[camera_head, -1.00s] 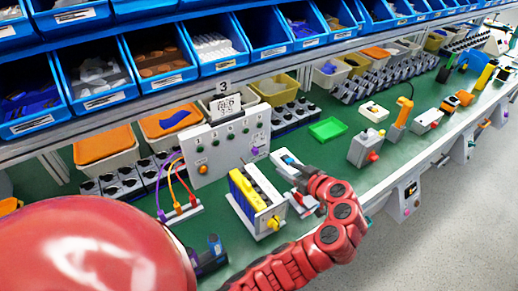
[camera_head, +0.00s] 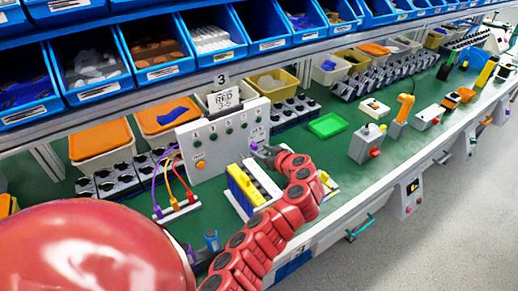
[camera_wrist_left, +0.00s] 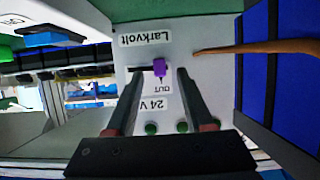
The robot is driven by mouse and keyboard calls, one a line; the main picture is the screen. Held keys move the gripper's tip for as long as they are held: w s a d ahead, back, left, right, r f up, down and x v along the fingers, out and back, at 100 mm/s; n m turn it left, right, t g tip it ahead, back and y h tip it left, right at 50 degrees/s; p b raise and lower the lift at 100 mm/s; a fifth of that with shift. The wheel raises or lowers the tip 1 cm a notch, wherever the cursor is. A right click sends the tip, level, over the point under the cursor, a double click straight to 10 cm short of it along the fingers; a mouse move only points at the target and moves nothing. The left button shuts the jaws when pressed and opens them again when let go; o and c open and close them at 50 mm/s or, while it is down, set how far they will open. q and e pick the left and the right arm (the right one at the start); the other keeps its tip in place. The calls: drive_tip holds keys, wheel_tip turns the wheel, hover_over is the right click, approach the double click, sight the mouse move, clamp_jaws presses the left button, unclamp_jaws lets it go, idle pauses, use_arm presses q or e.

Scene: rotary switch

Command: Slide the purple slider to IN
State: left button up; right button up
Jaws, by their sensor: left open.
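The purple slider (camera_wrist_left: 159,68) sits in a short dark slot on the front of a pale panel (camera_head: 218,160). In the left wrist view, the slot extends to the slider's left, with the inverted word OUT just below it. No IN label can be read. My left gripper (camera_head: 262,148) is at the panel's right side, and its fingers partly hide the slider in the head view. The left wrist view shows this gripper (camera_wrist_left: 159,73) open, one finger on each side of the slider with gaps between. I cannot tell whether the tips touch the panel. My right gripper is out of view.
The panel also has green buttons and an orange button (camera_head: 200,165). A block with yellow parts (camera_head: 243,187) stands in front of it, beside my left arm. Coloured cables (camera_head: 175,185) rise at the left. Bins (camera_head: 197,38) line the shelf above. A green tray (camera_head: 327,125) lies to the right.

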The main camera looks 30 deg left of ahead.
sight(254, 146)
use_arm(q)
drive_tip(key=shift+x, duration=1.2)
clamp_jaws()
idle(0.6)
